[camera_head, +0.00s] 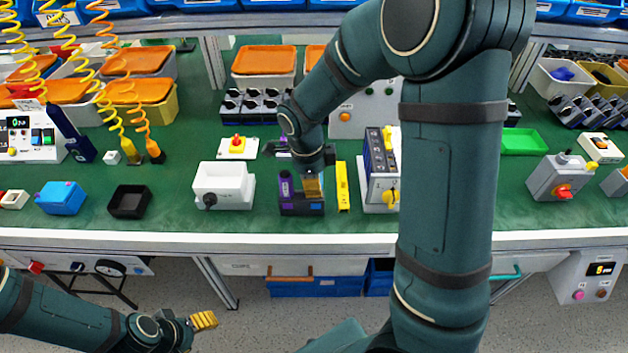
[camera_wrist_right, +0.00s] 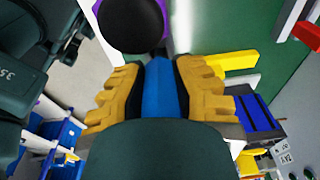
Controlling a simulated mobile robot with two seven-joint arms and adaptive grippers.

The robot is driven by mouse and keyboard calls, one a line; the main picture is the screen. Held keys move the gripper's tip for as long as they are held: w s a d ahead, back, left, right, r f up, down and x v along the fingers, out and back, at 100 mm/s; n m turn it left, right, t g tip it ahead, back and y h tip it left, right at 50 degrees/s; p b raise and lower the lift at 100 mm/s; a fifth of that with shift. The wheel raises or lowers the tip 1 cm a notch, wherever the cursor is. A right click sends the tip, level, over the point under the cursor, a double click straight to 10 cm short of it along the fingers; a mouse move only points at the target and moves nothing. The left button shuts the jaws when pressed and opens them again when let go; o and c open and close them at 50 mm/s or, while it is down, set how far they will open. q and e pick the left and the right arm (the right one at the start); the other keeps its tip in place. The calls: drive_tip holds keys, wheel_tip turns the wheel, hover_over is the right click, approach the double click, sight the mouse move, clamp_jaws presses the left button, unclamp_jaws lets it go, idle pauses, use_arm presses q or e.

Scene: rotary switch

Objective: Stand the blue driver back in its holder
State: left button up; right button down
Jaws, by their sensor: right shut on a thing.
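My right gripper (camera_head: 312,187) is over the right part of a dark holder (camera_head: 301,209) on the green bench mat. In the right wrist view its yellow fingers (camera_wrist_right: 160,88) are shut on the blue driver (camera_wrist_right: 160,88), whose blue handle shows between them. The driver's lower end is hidden, so I cannot tell how deep it sits in the holder. A purple driver (camera_head: 286,185) stands upright in the holder's left side; its black top with a purple rim shows in the right wrist view (camera_wrist_right: 132,22). My left gripper (camera_head: 204,321) is low at the left, away from the bench, and holds nothing visible.
A yellow bar (camera_head: 342,187) lies just right of the holder, with a white and blue unit (camera_head: 380,170) beyond it. A white box with a black knob (camera_head: 223,184) is to the left. A black open bin (camera_head: 129,201) stands farther left, with bare mat between.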

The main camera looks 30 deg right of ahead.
drive_tip(key=shift+f, duration=0.25)
drive_tip(key=shift+f, duration=0.35)
drive_tip(key=shift+f, duration=0.45)
drive_tip(key=c, duration=0.8)
unclamp_jaws()
drive_tip(key=shift+c, duration=0.2)
wheel_tip(320, 180, up, 12)
drive_tip(key=a, duration=0.1)
drive_tip(key=shift+w+a, duration=0.15)
drive_tip(key=shift+w, duration=0.25)
